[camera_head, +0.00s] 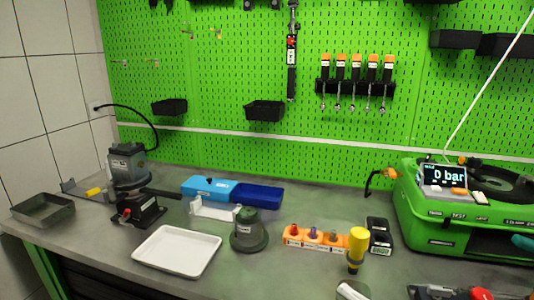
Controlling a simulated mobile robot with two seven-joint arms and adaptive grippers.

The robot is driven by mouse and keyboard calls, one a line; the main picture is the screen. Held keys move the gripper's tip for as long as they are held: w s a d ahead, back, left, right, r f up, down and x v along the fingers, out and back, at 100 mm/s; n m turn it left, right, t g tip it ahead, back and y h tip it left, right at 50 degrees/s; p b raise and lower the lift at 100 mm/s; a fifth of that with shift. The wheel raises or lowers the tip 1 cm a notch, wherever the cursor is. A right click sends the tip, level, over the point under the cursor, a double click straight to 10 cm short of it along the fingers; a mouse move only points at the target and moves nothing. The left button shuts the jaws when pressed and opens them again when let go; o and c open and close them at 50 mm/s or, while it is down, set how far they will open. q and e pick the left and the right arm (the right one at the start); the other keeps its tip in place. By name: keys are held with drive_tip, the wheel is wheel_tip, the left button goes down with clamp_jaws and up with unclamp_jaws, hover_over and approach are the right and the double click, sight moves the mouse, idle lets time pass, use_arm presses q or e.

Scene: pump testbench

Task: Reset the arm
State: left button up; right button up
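The pump testbench (440,225), a green case with a display reading "0 bar", stands at the right of the grey workbench (300,205). A grey and black pump unit (127,165) is held upright in a black vise-like stand (140,211) at the left. A grey-green bell-shaped part (249,232) stands near the middle of the bench.
A white tray (177,251) lies at the front left, with a grey metal tray (43,209) at the far left. Blue bins (255,195), an orange holder (313,240) and a yellow-handled tool (357,247) stand on the bench. A green pegboard (230,80) rises behind.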

wheel_tip(320, 180, down, 15)
drive_tip(key=s+n+g+h, duration=0.1)
drive_tip(key=n+g+h, duration=0.4)
drive_tip(key=n, duration=1.2)
drive_tip(key=s+d+f+n+g+h, duration=0.1)
drive_tip(key=s+d+f+n+h, duration=0.15)
drive_tip(key=d+h, duration=0.4)
drive_tip(key=s+d+f+n+h, duration=0.1)
drive_tip(key=d+f+h, duration=0.25)
drive_tip(key=d, duration=0.55)
drive_tip(key=s+d+f+n+g+h, duration=0.15)
drive_tip(key=d+f+h, duration=0.25)
drive_tip(key=d, duration=0.4)
drive_tip(key=a+f+m+t+y, duration=0.3)
drive_tip(key=a+f+y, duration=0.4)
drive_tip(key=a+f, duration=0.7)
drive_tip(key=shift+w+a+t, duration=0.3)
drive_tip(key=shift+a+t, duration=0.15)
drive_tip(key=shift+a, duration=0.55)
